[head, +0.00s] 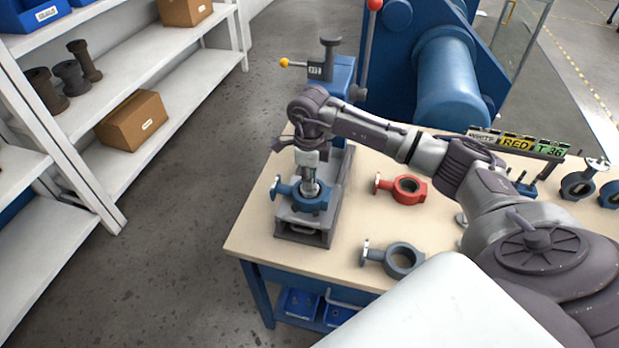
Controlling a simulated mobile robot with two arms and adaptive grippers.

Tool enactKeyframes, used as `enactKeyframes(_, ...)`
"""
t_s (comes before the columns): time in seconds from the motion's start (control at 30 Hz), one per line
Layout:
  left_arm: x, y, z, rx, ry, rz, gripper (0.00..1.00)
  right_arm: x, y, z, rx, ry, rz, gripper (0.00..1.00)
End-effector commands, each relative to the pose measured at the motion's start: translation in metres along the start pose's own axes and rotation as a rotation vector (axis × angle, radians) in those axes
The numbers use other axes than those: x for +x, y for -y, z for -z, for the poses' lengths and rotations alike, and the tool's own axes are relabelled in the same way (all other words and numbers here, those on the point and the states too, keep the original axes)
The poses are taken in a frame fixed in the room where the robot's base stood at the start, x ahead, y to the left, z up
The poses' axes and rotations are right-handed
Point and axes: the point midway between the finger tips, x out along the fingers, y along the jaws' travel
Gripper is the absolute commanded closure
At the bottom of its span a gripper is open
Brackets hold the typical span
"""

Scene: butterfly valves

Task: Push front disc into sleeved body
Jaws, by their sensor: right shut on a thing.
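A blue ring-shaped valve body (287,192) with a short neck on its left sits on the grey base of the blue press (343,80). My right arm reaches in from the right and its gripper (310,178) points straight down over the body's opening. The gripper is shut on the front disc, a grey metal piece that shows only in part at the bore. The fingers and the body's rim hide the disc's lower part, so I cannot tell how deep it sits. A sleeve inside the body cannot be made out. My left gripper is not in view.
A red valve body (408,190) and a dark grey one (405,260) lie on the bench (345,243) to the right. White shelves (165,75) stand at the left. Blue bins (300,304) sit below the bench.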

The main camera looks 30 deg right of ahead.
Motion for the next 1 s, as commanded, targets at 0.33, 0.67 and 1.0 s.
enactKeyframes(0.33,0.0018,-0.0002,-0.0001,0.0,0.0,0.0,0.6,-0.0005,0.0003,-0.0002,0.0,0.001,0.0,1.0)
enactKeyframes(0.67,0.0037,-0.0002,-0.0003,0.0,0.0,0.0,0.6,0.0017,0.0003,-0.0001,0.0,0.001,0.001,1.0)
enactKeyframes(1.0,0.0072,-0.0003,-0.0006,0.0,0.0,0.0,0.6,0.0058,0.0005,-0.0002,0.0,0.001,0.001,1.0)
